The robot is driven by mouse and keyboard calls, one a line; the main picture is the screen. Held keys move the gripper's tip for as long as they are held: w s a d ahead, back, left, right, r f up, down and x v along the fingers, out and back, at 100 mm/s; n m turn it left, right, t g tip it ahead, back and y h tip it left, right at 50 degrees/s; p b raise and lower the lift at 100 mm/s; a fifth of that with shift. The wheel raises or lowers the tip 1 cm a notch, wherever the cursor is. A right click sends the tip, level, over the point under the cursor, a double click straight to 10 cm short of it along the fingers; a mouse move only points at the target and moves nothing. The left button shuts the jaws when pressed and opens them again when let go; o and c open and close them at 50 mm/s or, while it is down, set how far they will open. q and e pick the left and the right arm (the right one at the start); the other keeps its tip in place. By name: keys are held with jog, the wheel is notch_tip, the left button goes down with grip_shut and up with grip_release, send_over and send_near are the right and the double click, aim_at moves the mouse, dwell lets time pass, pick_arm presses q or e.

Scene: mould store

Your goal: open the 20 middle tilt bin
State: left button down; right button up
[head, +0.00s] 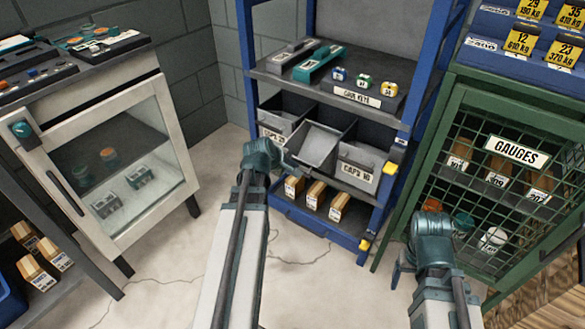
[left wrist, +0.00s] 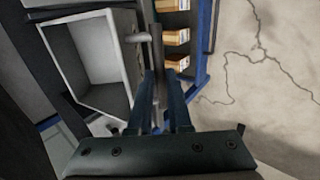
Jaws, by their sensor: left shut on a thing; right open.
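The middle tilt bin (head: 318,146) is a grey bin in the row on the blue rack. It is tipped forward, and its empty-looking inside shows; its front label is hidden. In the left wrist view its open inside (left wrist: 97,50) lies left of my gripper. My left gripper (left wrist: 160,82) is shut on the bin's grey bar handle (left wrist: 156,52). In the head view its fingers are mostly hidden by my wrist. My right gripper (head: 399,274) is open and empty, hanging low in front of the green cabinet, well apart from the bin.
A right bin (head: 357,170) labelled CAPS 10 and a left bin (head: 274,130) flank it. Small boxes (head: 315,194) stand on the shelf below. A green GAUGES cabinet (head: 470,130) is at right, a white glass-doored cabinet (head: 95,232) at left. Floor between is clear.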

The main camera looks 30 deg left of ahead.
pick_arm(q)
jog(key=shift+s+f, duration=0.3)
jog(key=shift+f, duration=0.05)
pick_arm(e)
jog(key=shift+s+f, duration=0.2)
jog(key=shift+f, duration=0.1)
